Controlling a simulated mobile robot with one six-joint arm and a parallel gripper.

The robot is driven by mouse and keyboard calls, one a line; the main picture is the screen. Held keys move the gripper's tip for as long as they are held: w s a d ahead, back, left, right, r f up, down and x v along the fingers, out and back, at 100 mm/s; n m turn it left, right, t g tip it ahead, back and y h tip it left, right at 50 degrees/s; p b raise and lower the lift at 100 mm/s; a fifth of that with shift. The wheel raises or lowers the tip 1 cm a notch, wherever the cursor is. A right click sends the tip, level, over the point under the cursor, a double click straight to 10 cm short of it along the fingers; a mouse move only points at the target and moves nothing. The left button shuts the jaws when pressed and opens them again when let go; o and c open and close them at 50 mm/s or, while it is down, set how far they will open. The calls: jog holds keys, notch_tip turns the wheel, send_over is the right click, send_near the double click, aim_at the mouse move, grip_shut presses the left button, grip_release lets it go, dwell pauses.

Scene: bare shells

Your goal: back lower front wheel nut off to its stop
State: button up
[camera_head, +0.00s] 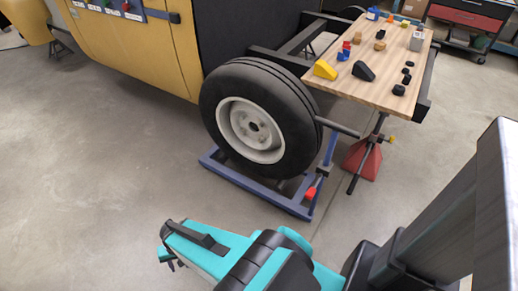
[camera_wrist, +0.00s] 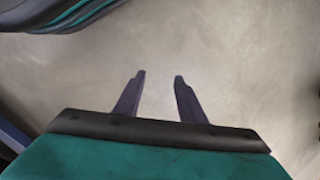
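The wheel (camera_head: 288,98) stands upright, a black tyre around a pale rim (camera_head: 233,124). Its hub (camera_head: 255,128) shows a dark centre with small marks around it. The nuts are too small to tell apart, so I cannot see how far the lower front one is screwed on. My gripper (camera_head: 170,264) is below and to the left of the wheel in the head view, apart from it. In the wrist view my gripper (camera_wrist: 160,76) has its two dark fingers apart, with only blurred floor between them. No wheel nut shows clearly in the wrist view.
A blue wheel dolly (camera_head: 245,183) lies under the tyre, with a red piece (camera_head: 310,193) at its right. A red stand (camera_head: 362,160) is beside it. A wooden board (camera_head: 385,92) holds several small blocks. Yellow bodywork (camera_head: 130,50) is behind. Floor at left is clear.

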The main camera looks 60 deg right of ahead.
jog(key=w+d+f+m+t+b, duration=0.2)
jog(key=w+d+m+t+b, duration=0.25)
jog(key=w, duration=0.65)
jog(key=w+d+r+m+t+h+b, duration=0.1)
jog(key=w+d+m+t+h+b, duration=0.1)
jog(key=w+d+m, duration=0.35)
jog(key=w+d+r+m+t+h+b, duration=0.1)
jog(key=w+d+m+t+h+b, duration=0.15)
jog(key=d+m, duration=0.5)
jog(key=w+d+r+m+t+h+b, duration=0.25)
jog(key=w+d+m, duration=0.2)
jog(key=d, duration=0.45)
jog(key=s+d+r+m+g+h+b, duration=0.1)
jog(key=s+d+m+g+h+b, duration=0.2)
jog(key=d+m, duration=0.45)
jog(key=s+d+r+m+h+b, duration=0.25)
jog(key=d+m+h, duration=0.3)
jog(key=d, duration=0.55)
jog(key=s+d+r+m+g+h+b, duration=0.1)
jog(key=s+d+m+g+h+b, duration=0.3)
jog(key=s+d+m+g, duration=0.4)
jog(key=s+d+m, duration=0.2)
jog(key=s+m, duration=0.1)
jog(key=s, duration=0.2)
jog(key=shift+d+m, duration=0.25)
jog(key=shift+m, duration=0.15)
jog(key=shift+w+d+r+g, duration=0.1)
jog(key=shift+g, duration=0.15)
